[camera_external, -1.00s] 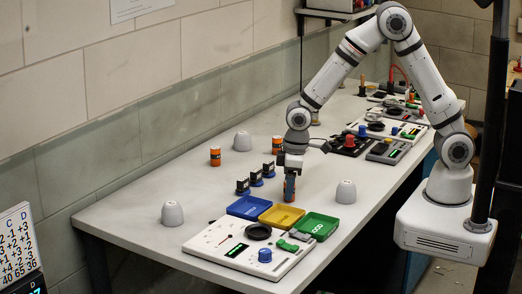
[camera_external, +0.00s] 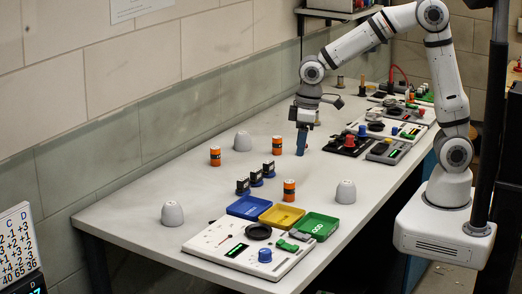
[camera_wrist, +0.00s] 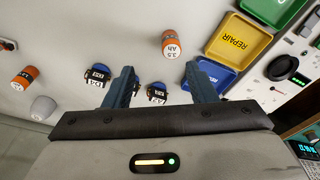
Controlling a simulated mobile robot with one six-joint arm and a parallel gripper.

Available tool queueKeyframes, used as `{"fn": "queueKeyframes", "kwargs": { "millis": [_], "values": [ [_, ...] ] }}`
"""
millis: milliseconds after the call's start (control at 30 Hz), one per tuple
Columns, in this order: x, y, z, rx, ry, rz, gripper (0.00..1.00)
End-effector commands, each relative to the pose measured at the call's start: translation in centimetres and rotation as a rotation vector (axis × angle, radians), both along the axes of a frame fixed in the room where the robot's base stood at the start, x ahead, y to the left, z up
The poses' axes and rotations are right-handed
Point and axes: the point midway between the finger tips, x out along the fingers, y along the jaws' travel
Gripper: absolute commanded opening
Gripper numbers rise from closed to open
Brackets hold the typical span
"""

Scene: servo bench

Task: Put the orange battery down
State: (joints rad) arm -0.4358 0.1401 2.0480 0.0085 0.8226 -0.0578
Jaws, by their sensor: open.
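An orange battery (camera_external: 289,190) stands upright on the bench, just behind the yellow tray (camera_external: 283,215). In the wrist view the same battery (camera_wrist: 171,44) appears beyond my fingertips, with a "3.5 Ah" label. My gripper (camera_external: 301,152) is open and empty, above the bench and farther back than this battery. Two more orange batteries stand farther back, one at the left (camera_external: 215,156) and one near the middle (camera_external: 276,145).
A blue tray (camera_external: 248,206) and a green tray (camera_external: 314,225) flank the yellow one. A white tester panel (camera_external: 215,240) lies in front. Several small black blocks on blue bases (camera_external: 256,178) stand left of the battery. Grey-white cups (camera_external: 346,191) stand around.

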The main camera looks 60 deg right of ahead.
Motion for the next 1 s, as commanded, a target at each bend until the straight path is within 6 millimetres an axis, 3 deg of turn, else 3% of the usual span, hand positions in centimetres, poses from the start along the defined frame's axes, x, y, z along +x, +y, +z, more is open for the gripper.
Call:
{"fn": "queueKeyframes", "kwargs": {
  "millis": [200,400,633,1000],
  "values": [
    [-4.8,-9.3,4.0,0.018,-0.052,-0.191,0.51],
    [-11.0,-15.7,5.3,0.026,-0.092,-0.365,0.51],
    [-15.4,-18.7,5.1,0.027,-0.118,-0.475,0.51],
    [-16.0,-19.0,4.9,0.026,-0.119,-0.489,0.51]
  ]
}}
